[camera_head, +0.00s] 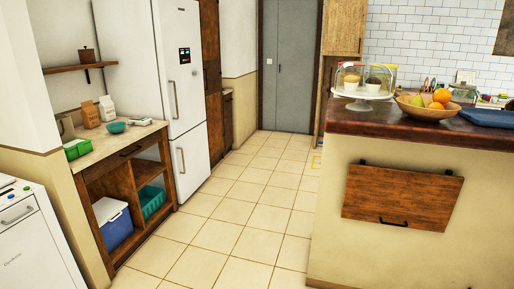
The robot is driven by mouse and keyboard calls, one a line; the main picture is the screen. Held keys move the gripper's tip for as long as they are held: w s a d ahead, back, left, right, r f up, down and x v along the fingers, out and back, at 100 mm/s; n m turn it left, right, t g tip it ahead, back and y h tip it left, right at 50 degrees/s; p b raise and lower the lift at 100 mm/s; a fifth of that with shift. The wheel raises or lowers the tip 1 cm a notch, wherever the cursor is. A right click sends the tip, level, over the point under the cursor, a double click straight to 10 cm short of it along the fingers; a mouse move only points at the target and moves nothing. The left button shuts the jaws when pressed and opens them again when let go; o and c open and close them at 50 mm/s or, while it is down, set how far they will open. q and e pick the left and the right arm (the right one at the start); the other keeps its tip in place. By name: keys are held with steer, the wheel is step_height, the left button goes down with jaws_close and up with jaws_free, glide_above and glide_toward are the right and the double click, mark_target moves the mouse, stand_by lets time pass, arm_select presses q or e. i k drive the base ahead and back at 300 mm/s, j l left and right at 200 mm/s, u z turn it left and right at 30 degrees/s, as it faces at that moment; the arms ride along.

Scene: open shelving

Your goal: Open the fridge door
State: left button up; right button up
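The fridge (160,62) is tall and white and stands against the left wall, beyond a low shelf unit. It has an upper door with a small dark display (185,56) and a long vertical handle (175,99). A lower door has its own vertical handle (181,160). Both doors look shut. Neither of my grippers is in view.
The tiled floor (225,215) between the left units and the counter (420,125) is clear. A wooden shelf unit (125,185) holds a blue-and-white box and a teal crate. A white appliance (35,240) stands near left. A grey door (289,65) is at the back.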

mark_target(177, 24)
steer(key=i+j+u, duration=0.2)
steer(key=i, duration=0.4)
steer(key=i+l+u, duration=0.15)
steer(key=i, duration=0.45)
steer(key=i+u, duration=0.2)
steer(key=i, duration=0.4)
steer(key=i+l+u, duration=0.2)
steer(key=i, duration=0.4)
